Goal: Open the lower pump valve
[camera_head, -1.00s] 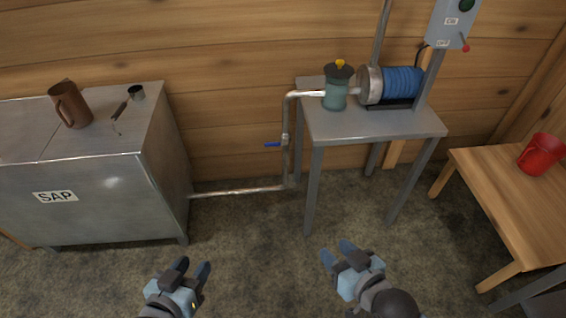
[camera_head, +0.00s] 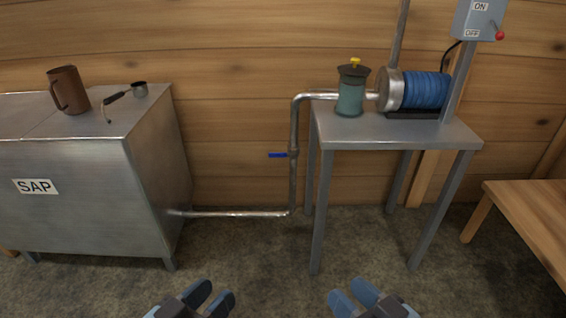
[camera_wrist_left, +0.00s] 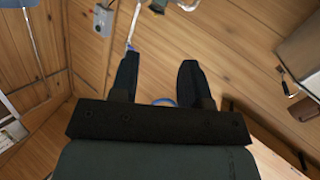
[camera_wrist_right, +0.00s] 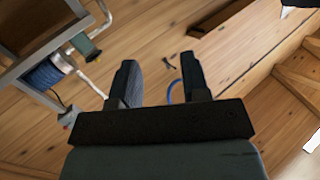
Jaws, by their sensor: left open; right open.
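The lower pump valve has a blue lever handle (camera_head: 278,155) that sticks out level to the left of the vertical steel pipe (camera_head: 294,180), crosswise to it. The pipe bends at the bottom and runs left to the sap tank (camera_head: 80,195). At the top it turns right to a green canister (camera_head: 350,95) with a yellow knob, beside the blue pump motor (camera_head: 425,90). My left gripper (camera_head: 209,298) and right gripper (camera_head: 353,297) are both open and empty, low in the head view, well apart from the valve. The wrist views do not clearly show the lever.
The metal pump table (camera_head: 395,132) stands right of the pipe, its legs reaching the floor. A switch box (camera_head: 480,20) hangs above it. A brown pitcher (camera_head: 69,91) and a small ladle (camera_head: 138,90) rest on the tank. A wooden bench (camera_head: 540,215) is at the right. Floor before the pipe is clear.

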